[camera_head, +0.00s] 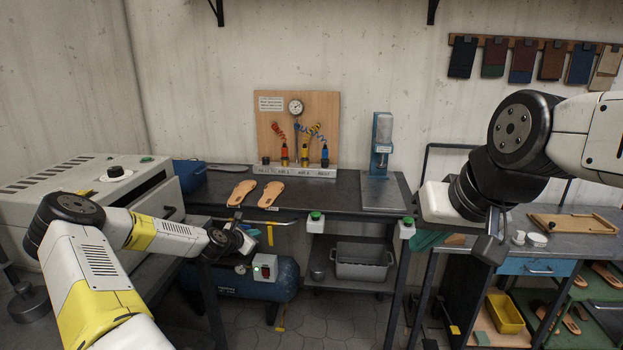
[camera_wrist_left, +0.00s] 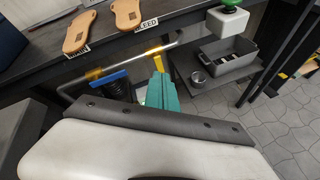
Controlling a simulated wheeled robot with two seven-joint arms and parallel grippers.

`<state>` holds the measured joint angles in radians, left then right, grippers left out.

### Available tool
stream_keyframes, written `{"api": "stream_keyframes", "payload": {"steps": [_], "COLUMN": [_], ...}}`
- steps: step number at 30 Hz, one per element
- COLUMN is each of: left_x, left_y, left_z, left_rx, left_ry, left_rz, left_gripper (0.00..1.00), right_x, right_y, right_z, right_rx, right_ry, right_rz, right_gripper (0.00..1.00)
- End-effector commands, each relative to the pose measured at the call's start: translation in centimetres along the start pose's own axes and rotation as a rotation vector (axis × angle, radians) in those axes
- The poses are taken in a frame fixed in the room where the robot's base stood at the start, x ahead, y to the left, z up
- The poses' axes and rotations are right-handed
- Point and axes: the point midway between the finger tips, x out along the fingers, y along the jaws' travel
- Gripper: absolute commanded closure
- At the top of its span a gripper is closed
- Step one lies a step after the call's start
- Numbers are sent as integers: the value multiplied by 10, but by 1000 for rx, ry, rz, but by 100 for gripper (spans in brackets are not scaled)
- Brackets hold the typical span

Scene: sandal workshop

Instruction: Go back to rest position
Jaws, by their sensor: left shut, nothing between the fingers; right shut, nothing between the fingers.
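My left gripper (camera_head: 246,247) hangs in front of the dark workbench (camera_head: 345,192), just below its front edge and above the blue compressor (camera_head: 262,284). Two tan sandal soles (camera_head: 256,194) lie on the workbench, clear of both grippers. They also show at the top of the left wrist view (camera_wrist_left: 100,25).
A grey bin (camera_head: 362,268) sits on the shelf under the workbench. Green push buttons (camera_head: 315,217) stick out at the bench front. A metal bar (camera_wrist_left: 120,68) runs along that edge. A large white machine (camera_head: 75,190) stands left, beside my left arm. A wooden tray (camera_head: 572,224) lies on the right-hand bench.

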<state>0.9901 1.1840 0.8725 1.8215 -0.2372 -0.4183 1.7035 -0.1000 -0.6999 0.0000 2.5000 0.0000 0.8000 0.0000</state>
Motion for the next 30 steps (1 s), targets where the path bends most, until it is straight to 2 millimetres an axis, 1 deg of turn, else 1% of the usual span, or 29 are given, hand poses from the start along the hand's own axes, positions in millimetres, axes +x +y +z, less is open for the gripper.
{"api": "stream_keyframes", "payload": {"steps": [1, 3, 5, 6, 8, 9, 11, 14, 15, 17, 18, 20, 21, 23, 24, 26, 27, 29, 30], "left_x": [-7, -19, -32, -41, -57, -68, -87, -122, -137, -160, -177, -202, -220, -247, -265, -293, -312, -340, -358], "left_y": [-13, -32, -44, -51, -61, -66, -72, -78, -80, -82, -84, -85, -86, -88, -90, -94, -96, -101, -105], "left_z": [24, 44, 59, 69, 83, 92, 104, 125, 132, 145, 152, 163, 170, 181, 187, 194, 199, 205, 208], "left_rx": [146, 331, 485, 584, 731, 826, 962, 1179, 1260, 1377, 1452, 1557, 1624, 1719, 1780, 1864, 1918, 1994, 2044], "left_ry": [9, 27, 42, 52, 64, 73, 86, 106, 114, 123, 129, 135, 138, 139, 137, 131, 123, 107, 92], "left_rz": [-60, -139, -200, -238, -293, -328, -375, -446, -473, -508, -531, -561, -580, -605, -622, -644, -656, -672, -680], "left_gripper": [100, 100, 100, 100, 100, 100, 100, 100, 100, 100, 100, 100, 100, 100, 100, 100, 100, 100, 100], "right_x": [0, 0, 0, 0, 0, 0, 0, 0, 0, 0, 0, 0, 0, 0, 0, 0, 0, 0, 0], "right_y": [0, 0, 0, 0, 0, 0, 0, 0, 0, 0, 0, 0, 0, 0, 0, 0, 0, 0, 0], "right_z": [0, 0, 0, 0, 0, 0, 0, 0, 0, 0, 0, 0, 0, 0, 0, 0, 0, 0, 0], "right_rx": [0, 0, 0, 0, 0, 0, 0, 0, 0, 0, 0, 0, 0, 0, 0, 0, 0, 0, 0], "right_ry": [0, 0, 0, 0, 0, 0, 0, 0, 0, 0, 0, 0, 0, 0, 0, 0, 0, 0, 0], "right_rz": [0, 0, 0, 0, 0, 0, 0, 0, 0, 0, 0, 0, 0, 0, 0, 0, 0, 0, 0], "right_gripper": [100, 100, 100, 100, 100, 100, 100, 100, 100, 100, 100, 100, 100, 100, 100, 100, 100, 100, 100]}}
